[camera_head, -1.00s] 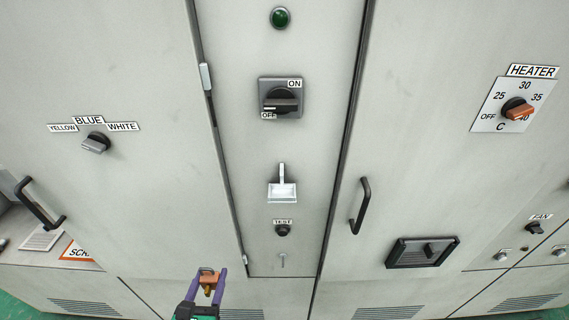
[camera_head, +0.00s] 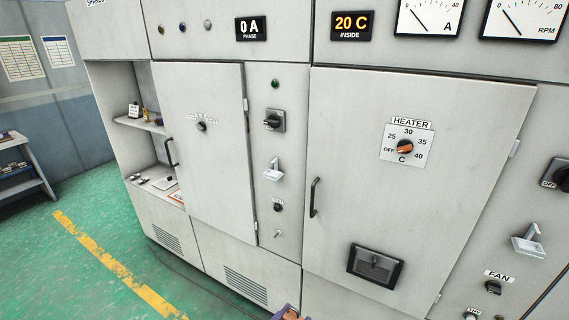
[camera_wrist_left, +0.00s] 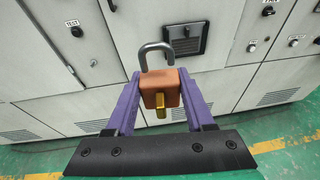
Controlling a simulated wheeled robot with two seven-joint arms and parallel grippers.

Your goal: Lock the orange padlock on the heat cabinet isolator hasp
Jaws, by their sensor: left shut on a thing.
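The orange padlock (camera_wrist_left: 161,90) is between the purple fingers of my left gripper (camera_wrist_left: 159,76), which is shut on it. Its grey shackle (camera_wrist_left: 155,50) points up and appears open, and a brass key part hangs below the body. In the head view only the tip of my left gripper (camera_head: 283,311) shows at the bottom edge, apart from the cabinets. A pale hasp (camera_head: 273,170) sits below a black rotary isolator (camera_head: 272,121) on the narrow middle panel. A similar hasp (camera_head: 528,242) is at the right, below another switch (camera_head: 558,175). My right gripper is not in view.
The heater dial (camera_head: 404,146) is on the door right of the middle panel. Door handles (camera_head: 315,197) (camera_head: 170,152) and a dark recessed latch (camera_head: 375,264) stand out from the cabinet fronts. Green floor (camera_head: 90,250) with a yellow line is clear at the left.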

